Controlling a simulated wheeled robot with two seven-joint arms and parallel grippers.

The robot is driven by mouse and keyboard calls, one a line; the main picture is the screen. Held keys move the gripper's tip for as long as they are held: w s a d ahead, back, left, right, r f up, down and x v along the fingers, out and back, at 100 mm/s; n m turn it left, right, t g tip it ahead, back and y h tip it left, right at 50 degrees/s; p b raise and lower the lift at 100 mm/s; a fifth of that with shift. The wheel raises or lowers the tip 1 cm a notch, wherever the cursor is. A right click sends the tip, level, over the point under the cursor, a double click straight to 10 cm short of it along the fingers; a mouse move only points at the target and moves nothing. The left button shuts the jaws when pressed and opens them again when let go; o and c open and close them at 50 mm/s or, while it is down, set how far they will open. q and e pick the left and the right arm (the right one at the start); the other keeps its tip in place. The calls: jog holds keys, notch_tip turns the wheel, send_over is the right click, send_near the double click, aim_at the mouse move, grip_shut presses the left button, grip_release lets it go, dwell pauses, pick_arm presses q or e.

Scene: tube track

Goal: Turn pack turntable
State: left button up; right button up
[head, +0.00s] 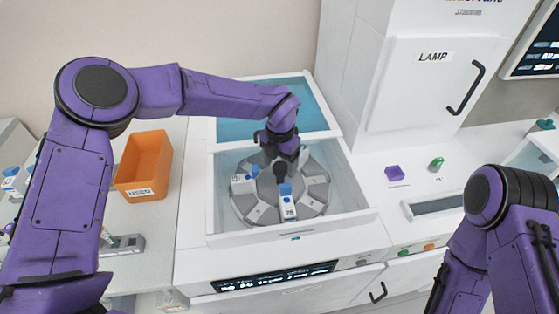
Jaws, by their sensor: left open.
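The grey round turntable (262,213) sits inside a white-walled bay in the machine's top. It is divided into wedge-shaped numbered places. A white pack with a blue top (288,207) stands at its front, and another blue-and-white pack (243,183) stands at its left. A dark knob (279,170) rises near the middle. My left gripper (281,158) is open and points down just above the knob, partly hiding it; I cannot tell if they touch. My right arm shows at the lower right, but its gripper is out of view.
An orange bin marked "USED" (144,166) stands left of the bay. A raised teal lid (265,110) is behind it. The white LAMP cabinet (431,75) stands at the back right. A purple piece (394,173) and a green piece (436,164) lie on the right counter.

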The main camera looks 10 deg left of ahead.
aim_at(281, 164)
pick_arm(q)
jog(key=shift+w+f, duration=0.9)
jog(key=shift+f, duration=0.3)
jog(key=shift+s+r, duration=0.2)
jog(key=shift+s, duration=0.05)
jog(key=shift+s+r, duration=0.15)
jog(key=shift+s, duration=0.1)
jog(key=c, duration=0.3)
grip_shut()
pick_arm(e)
jog(key=shift+w+a, duration=0.1)
jog(key=shift+w, duration=0.2)
